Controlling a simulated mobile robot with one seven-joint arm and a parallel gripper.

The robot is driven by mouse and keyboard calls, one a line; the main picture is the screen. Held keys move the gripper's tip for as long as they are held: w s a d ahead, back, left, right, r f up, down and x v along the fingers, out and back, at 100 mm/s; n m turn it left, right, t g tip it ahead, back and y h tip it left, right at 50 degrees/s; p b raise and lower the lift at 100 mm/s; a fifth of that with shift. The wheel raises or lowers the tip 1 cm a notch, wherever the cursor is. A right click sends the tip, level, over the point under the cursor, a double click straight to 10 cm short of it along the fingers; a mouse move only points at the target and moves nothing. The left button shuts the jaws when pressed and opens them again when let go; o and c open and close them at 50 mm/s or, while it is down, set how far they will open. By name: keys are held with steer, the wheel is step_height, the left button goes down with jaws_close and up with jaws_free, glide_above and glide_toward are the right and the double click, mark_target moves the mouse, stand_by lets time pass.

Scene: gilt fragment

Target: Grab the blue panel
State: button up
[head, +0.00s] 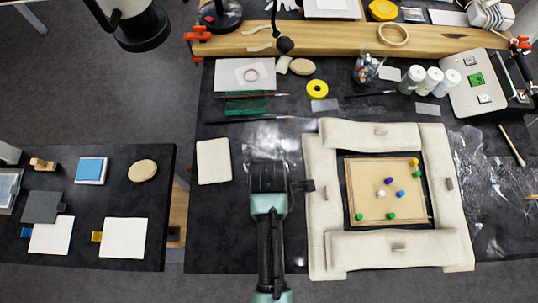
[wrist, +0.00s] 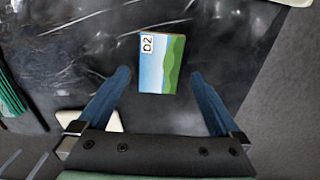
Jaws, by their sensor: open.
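A small panel (wrist: 153,70) with a light blue sky, green hills and a white "D2" label lies flat on the dark table in the wrist view. My gripper (wrist: 161,77) is open, with its two blue fingers apart, one on either side of the panel's near end. I see no contact, and the height above the panel is hard to tell. In the head view my gripper (head: 268,176) is over the dark table and hides the panel. Another blue square (head: 90,169) on a white block lies on the left side table.
A padded cream frame (head: 320,215) surrounds a wooden board (head: 370,170) with coloured pegs, just right of my gripper. A cream pad (head: 213,161) lies to its left. Clear plastic film (wrist: 80,35) covers part of the table. Bottles (head: 411,79) stand at the back right.

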steer(key=shift+d+f, duration=0.1)
steer(key=shift+f, duration=1.55)
steer(key=c, duration=1.3)
